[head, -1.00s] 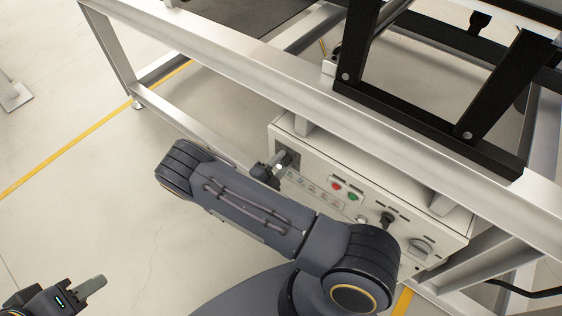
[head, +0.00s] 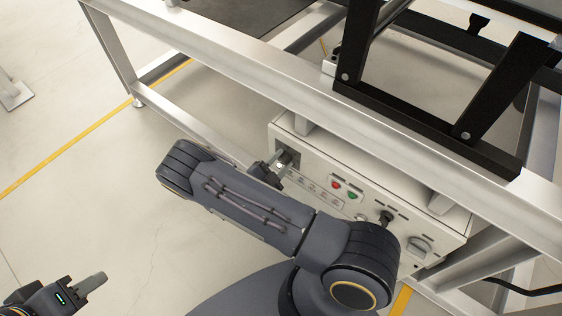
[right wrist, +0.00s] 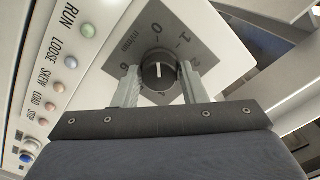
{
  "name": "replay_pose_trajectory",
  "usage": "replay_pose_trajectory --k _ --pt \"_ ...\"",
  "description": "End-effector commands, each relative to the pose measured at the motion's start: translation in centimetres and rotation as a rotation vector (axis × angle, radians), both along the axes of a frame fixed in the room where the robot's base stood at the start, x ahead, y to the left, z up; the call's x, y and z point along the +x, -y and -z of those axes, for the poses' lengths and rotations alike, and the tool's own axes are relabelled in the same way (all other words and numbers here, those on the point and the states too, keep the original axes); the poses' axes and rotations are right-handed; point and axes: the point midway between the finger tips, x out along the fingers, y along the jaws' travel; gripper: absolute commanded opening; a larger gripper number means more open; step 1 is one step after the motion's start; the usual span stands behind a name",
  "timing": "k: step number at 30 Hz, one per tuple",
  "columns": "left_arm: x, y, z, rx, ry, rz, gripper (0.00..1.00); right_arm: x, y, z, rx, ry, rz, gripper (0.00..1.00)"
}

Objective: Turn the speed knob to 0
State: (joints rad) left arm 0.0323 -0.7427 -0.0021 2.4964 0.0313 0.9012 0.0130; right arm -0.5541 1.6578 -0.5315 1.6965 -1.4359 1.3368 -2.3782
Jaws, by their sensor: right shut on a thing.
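The speed knob (right wrist: 158,71) is a round black knob with a white pointer line, on a grey dial plate (right wrist: 152,22) with numbers around it. The 0 is above the knob in the right wrist view, with 1 and 2 to its right. The pointer line stands nearly upright there, toward the 0. My right gripper (right wrist: 160,80) has one finger on each side of the knob and is shut on it. In the head view my right gripper (head: 279,164) largely hides the knob. My left gripper (head: 92,285) is at the lower left, away from the panel; its finger gap cannot be made out.
The white control box (head: 320,160) hangs under a metal frame (head: 260,68). It carries a red button (head: 336,185), a green button (head: 352,195), a black knob (head: 386,217) and a grey rotary switch (head: 419,246). Coloured lamps (right wrist: 71,62) line the panel beside the dial.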

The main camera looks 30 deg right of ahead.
Motion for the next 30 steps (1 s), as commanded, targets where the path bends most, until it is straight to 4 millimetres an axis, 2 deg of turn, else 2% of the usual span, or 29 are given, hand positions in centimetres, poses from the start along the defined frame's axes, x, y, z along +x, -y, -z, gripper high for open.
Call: replay_pose_trajectory --k 5,6,11,21,30 --pt "0.0 0.0 0.0 0.000 0.000 0.000 0.36 0.0 0.0 0.1 0.000 -0.003 0.000 0.15" --pt "0.0 0.0 0.0 0.000 0.000 0.000 0.36 0.0 0.0 0.1 0.000 -0.003 0.000 0.40" --pt "0.0 0.0 0.0 0.000 0.000 0.000 0.36 0.0 0.0 0.1 0.000 -0.002 -0.001 0.60" --pt "0.0 0.0 -0.1 0.000 0.000 0.000 0.36 -0.2 -0.4 0.0 0.001 0.000 -0.001 0.60" --pt "0.0 0.0 -0.5 0.000 0.000 0.000 0.36 -1.9 -4.8 0.0 0.001 -0.003 -0.004 0.60"
